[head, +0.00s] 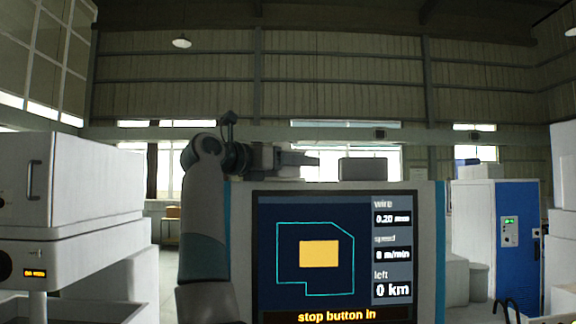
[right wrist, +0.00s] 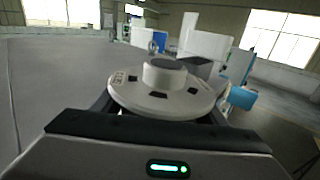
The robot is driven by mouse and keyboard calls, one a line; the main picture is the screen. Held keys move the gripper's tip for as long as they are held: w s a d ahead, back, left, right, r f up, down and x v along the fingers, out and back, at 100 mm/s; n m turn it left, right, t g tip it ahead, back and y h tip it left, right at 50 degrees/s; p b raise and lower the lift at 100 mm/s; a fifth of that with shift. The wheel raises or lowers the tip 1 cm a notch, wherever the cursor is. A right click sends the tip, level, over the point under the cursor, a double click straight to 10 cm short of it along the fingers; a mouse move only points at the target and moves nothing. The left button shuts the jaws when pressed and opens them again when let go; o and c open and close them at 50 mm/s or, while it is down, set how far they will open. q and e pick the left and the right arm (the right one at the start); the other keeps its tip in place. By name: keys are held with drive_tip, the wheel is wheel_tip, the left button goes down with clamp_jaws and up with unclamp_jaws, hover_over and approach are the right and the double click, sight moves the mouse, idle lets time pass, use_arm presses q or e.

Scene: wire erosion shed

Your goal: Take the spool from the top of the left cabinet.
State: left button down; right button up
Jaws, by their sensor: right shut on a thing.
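In the right wrist view a white spool (right wrist: 165,92) with a round flange, a raised hub with a grey top and small dark slots fills the middle. My right gripper (right wrist: 160,112) is shut on it, with dark fingers partly hidden beneath the flange. My right gripper does not show in the head view. My left gripper (head: 305,160) is in the head view, level above the screen and pointing right; its finger gap is unclear. A white cabinet (head: 85,180) stands at the left of the head view, and no spool shows on its top.
A machine screen (head: 315,255) reading "stop button in" stands in front, with a grey box (head: 363,169) on top of its housing. A blue and white cabinet (head: 516,240) stands at the right.

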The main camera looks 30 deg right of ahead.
drive_tip(key=shift+r, duration=0.2)
drive_tip(key=shift+r+b, duration=0.6)
drive_tip(key=shift+r, duration=0.3)
wheel_tip(320, 180, up, 2)
drive_tip(key=shift+s+b, duration=0.1)
drive_tip(key=shift+b, duration=0.2)
drive_tip(key=s+a+r+b, duration=0.3)
drive_tip(key=s+r+b, duration=0.2)
drive_tip(key=s, duration=0.6)
drive_tip(key=shift+a+r+b, duration=0.35)
drive_tip(key=shift+r, duration=0.65)
drive_tip(key=shift+d, duration=0.1)
